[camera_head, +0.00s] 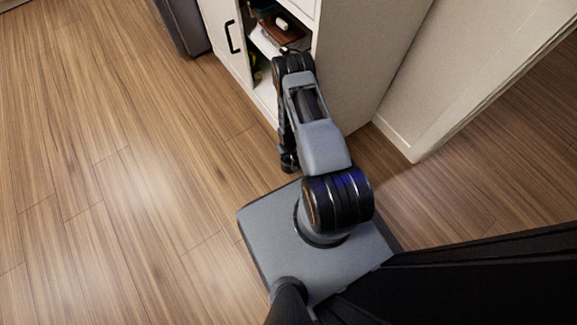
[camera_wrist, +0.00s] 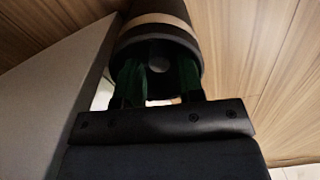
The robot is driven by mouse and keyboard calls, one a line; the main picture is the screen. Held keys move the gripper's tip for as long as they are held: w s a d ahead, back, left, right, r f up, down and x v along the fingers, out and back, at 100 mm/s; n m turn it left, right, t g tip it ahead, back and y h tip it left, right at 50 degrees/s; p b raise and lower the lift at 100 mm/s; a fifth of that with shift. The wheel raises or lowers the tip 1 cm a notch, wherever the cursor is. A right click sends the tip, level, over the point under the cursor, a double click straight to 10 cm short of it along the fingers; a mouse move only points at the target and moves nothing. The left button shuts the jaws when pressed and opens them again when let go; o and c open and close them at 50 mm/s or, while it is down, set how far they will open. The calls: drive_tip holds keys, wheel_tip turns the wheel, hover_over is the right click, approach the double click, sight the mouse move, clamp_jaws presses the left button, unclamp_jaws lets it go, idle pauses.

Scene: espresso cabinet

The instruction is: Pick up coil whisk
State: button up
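I cannot make out the coil whisk in either view. In the head view my arm bends at the cabinet and hangs down beside it, with its dark end (camera_head: 288,162) low over the floor. In the wrist view the dark green fingers of my gripper (camera_wrist: 160,82) stand apart. A black cylinder with a tan band (camera_wrist: 160,22) is at the fingertips and fills the space ahead of them. Its dark end face has a round grey spot. I cannot tell whether the fingers grip it or only overlap it in the picture.
The white cabinet (camera_head: 365,50) has an open shelf space holding a brown tray-like piece (camera_head: 281,30) and a small white item (camera_head: 282,23). My arm partly hides the shelves. A dark grey object (camera_head: 183,25) stands left of the cabinet. The wood floor (camera_head: 110,150) at left is clear.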

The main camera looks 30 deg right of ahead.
drive_tip(key=shift+f, duration=0.1)
drive_tip(key=shift+c, duration=0.4)
clamp_jaws()
